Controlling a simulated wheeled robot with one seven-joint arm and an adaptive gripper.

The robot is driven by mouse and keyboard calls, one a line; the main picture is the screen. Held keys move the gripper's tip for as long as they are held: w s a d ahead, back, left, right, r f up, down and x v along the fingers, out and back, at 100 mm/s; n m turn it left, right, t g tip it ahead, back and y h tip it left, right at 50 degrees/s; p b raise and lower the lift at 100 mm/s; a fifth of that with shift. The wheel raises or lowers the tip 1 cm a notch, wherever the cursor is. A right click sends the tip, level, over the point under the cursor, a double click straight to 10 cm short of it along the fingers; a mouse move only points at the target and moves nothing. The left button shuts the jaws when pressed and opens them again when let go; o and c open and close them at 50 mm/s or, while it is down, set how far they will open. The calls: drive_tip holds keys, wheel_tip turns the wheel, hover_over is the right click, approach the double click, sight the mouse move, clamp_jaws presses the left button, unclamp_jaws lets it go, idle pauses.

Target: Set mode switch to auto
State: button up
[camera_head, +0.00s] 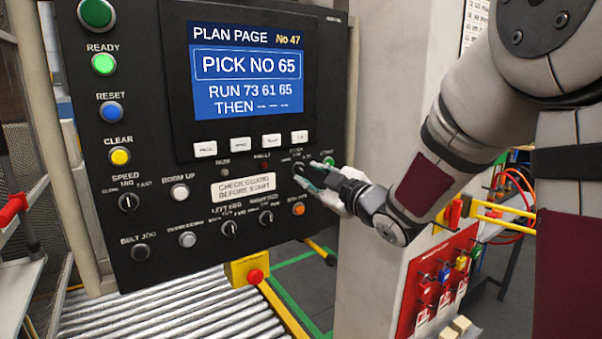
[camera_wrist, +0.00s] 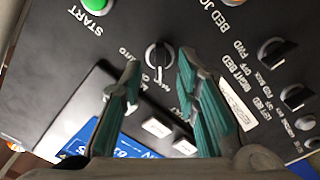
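The mode switch is a black rotary knob on the dark control panel (camera_head: 150,240). In the wrist view the knob (camera_wrist: 158,56) stands between my fingertips, with its grip bar running roughly up and down the picture and a pale mark near its lower end. Small labels around it are partly readable, one ending in "uto" to its left. My gripper (camera_wrist: 157,66) is open, one green-padded finger on each side of the knob, with gaps showing. In the head view my gripper (camera_head: 318,180) is at the panel's right side and partly hides the switch and its labels.
A green START button (camera_wrist: 95,5) is close by. The RIGHT BED switch (camera_wrist: 277,52) and white push buttons (camera_wrist: 157,127) are also near my fingers. The display (camera_head: 247,70) reads "PICK NO 65". A roller conveyor (camera_head: 175,310) lies below the panel.

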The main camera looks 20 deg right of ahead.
sight(304, 172)
drive_tip(key=shift+x, duration=1.6)
clamp_jaws()
